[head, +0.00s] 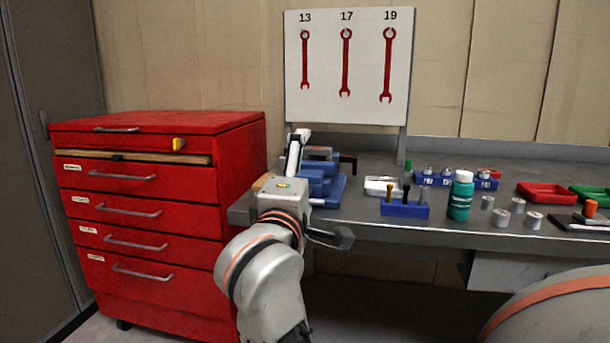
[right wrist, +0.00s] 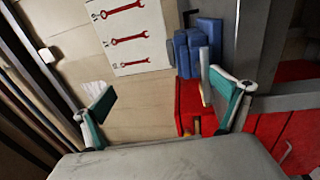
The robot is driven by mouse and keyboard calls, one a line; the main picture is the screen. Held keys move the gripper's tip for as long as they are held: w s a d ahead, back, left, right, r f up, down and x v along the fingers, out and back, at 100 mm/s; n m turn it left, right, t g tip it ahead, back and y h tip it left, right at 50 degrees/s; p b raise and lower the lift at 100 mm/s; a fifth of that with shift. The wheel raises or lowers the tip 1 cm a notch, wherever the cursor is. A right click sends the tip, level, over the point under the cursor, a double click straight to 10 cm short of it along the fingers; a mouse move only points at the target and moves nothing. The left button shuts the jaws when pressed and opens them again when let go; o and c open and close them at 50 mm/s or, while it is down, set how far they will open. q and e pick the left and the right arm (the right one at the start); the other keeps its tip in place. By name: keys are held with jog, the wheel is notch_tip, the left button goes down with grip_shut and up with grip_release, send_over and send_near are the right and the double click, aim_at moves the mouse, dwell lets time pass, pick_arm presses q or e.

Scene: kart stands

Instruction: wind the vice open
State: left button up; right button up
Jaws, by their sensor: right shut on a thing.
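The blue vice (head: 322,184) stands at the left end of the grey bench, partly hidden behind my right gripper (head: 297,142). It also shows in the right wrist view (right wrist: 190,52), beyond the fingers. My right gripper is at the near left side of the vice, and its teal-padded fingers show apart in the right wrist view (right wrist: 160,95). It is shut on the vice handle, but the held part is mostly hidden. A narrow tan piece shows beside the right-hand finger in that view. How far the vice jaws are apart cannot be told. My left gripper is out of view.
A red drawer cabinet (head: 160,215) stands close left of the bench (head: 460,228). A blue holder (head: 405,209), a teal bottle (head: 460,197), metal cylinders and a red tray (head: 546,192) stand on the bench. A wrench board (head: 346,65) rises behind.

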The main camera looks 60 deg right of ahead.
jog(key=shift+s+a+r, duration=0.5)
jog(key=shift+a+r, duration=0.15)
jog(key=shift+r, duration=0.15)
jog(key=c, duration=0.6)
jog(key=shift+s+a+f, duration=0.1)
jog(key=shift+a+f, duration=0.1)
jog(key=shift+f, duration=0.05)
jog(key=c, duration=0.8)
jog(key=shift+s+a+f+b, duration=0.2)
jog(key=shift+a+f, duration=0.1)
jog(key=shift+a, duration=0.25)
jog(key=shift+s+a+f+b, duration=0.25)
jog(key=shift+a+f, duration=0.1)
jog(key=shift+a, duration=0.25)
jog(key=shift+s+a+f+b, duration=0.2)
jog(key=shift+a+f, duration=0.1)
jog(key=shift+a, duration=0.25)
jog(key=shift+c, duration=0.2)
